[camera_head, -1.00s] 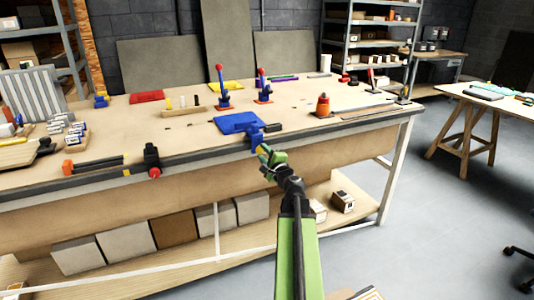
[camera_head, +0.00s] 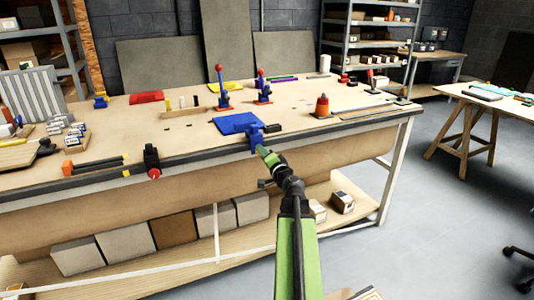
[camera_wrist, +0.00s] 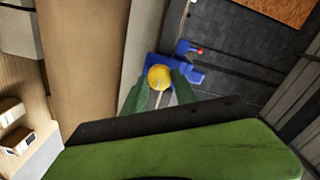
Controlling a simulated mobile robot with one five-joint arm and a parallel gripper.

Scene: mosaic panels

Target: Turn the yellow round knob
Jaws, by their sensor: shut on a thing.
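The yellow round knob (camera_wrist: 159,76) shows in the wrist view on the front of a blue fixture (camera_wrist: 195,74), with a pale strip below it. My gripper (camera_wrist: 160,86) has its green fingers on either side of the knob and is shut on it. In the head view my gripper (camera_head: 264,151) reaches the blue fixture (camera_head: 256,134) at the workbench's front edge. The knob is hidden there behind my gripper.
The workbench (camera_head: 210,138) holds a blue panel (camera_head: 238,122) behind the fixture, two red-topped levers (camera_head: 221,88) and an orange-red object (camera_head: 323,106). A black device with a red knob (camera_head: 152,160) sits on the front edge to the left.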

